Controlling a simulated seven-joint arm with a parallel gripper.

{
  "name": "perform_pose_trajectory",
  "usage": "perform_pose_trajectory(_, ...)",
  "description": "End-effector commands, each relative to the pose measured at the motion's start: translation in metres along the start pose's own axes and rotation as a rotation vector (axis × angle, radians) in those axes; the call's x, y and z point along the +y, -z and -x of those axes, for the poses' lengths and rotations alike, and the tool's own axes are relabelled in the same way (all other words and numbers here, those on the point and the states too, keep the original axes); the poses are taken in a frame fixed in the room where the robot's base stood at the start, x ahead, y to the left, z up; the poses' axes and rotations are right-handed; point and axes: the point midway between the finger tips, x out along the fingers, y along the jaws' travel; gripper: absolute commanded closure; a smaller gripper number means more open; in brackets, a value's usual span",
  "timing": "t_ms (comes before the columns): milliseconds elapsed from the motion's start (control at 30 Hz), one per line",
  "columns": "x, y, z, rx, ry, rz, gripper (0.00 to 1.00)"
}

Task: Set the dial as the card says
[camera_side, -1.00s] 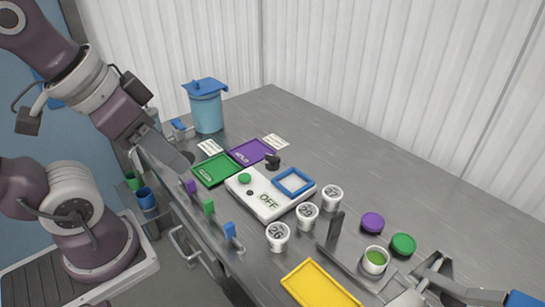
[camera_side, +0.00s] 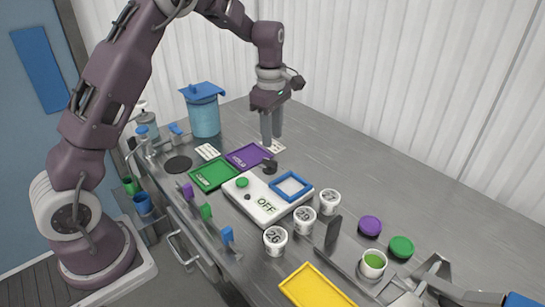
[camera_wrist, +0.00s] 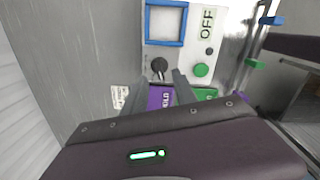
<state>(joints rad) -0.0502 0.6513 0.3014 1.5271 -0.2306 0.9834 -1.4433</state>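The dial is a black knob (camera_side: 270,167) at the far end of the white device (camera_side: 238,190); it also shows in the wrist view (camera_wrist: 159,66). The device's display (camera_side: 266,205) reads OFF. A white printed card (camera_side: 278,148) lies just beyond the dial, partly behind my fingers in the side view; it also shows in the wrist view (camera_wrist: 119,97). Its print is too small to read. A second white card (camera_side: 208,151) lies behind the green tray. My gripper (camera_side: 272,143) points down above the table near the dial, open and empty, its fingers apart from the knob.
The green tray (camera_side: 213,187) and purple tray (camera_side: 231,157) lie beside the device. A blue square frame (camera_side: 291,187) and green button (camera_side: 242,182) are on the device. Numbered cups (camera_side: 304,220) stand at its right. A blue lidded bin (camera_side: 204,117) stands behind. The table's right rear is clear.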

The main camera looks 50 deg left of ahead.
Motion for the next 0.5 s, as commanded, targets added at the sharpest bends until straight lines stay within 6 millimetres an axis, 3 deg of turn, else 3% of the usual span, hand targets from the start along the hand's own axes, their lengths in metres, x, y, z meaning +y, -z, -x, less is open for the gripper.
perform_pose_trajectory(400, 0.005, 0.004, -0.073, 0.011, 0.017, 0.062, 0.66)
perform_pose_trajectory(500, 0.006, 0.004, -0.082, 0.011, 0.014, 0.061, 0.66)
